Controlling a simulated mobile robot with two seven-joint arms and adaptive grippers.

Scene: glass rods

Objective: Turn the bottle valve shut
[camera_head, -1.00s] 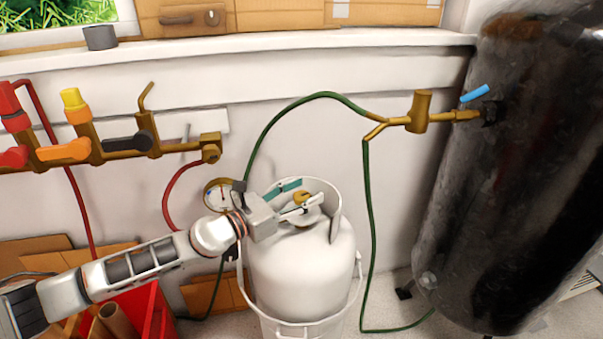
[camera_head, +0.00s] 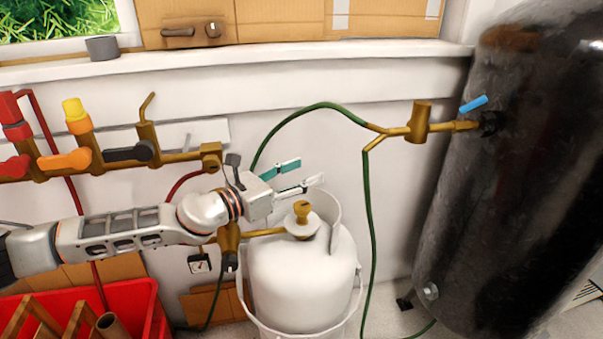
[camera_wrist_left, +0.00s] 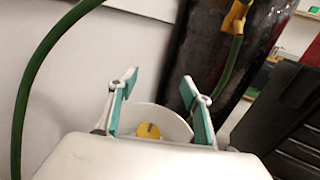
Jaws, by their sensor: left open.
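The white gas bottle (camera_head: 303,275) stands upright on the floor in the middle of the head view, inside a white carrying frame. Its brass valve knob (camera_head: 302,210) sits on top, with a brass fitting leading left. My left gripper (camera_head: 301,172) is open and empty, just above and slightly left of the knob, apart from it. In the left wrist view the yellow valve knob (camera_wrist_left: 149,131) shows low between the two teal-padded fingers (camera_wrist_left: 160,88), in front of the white collar. The lower part of the knob is hidden there. My right gripper is not in view.
A brass manifold (camera_head: 110,158) with coloured levers is on the wall at left. A red crate (camera_head: 140,300) stands at lower left.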

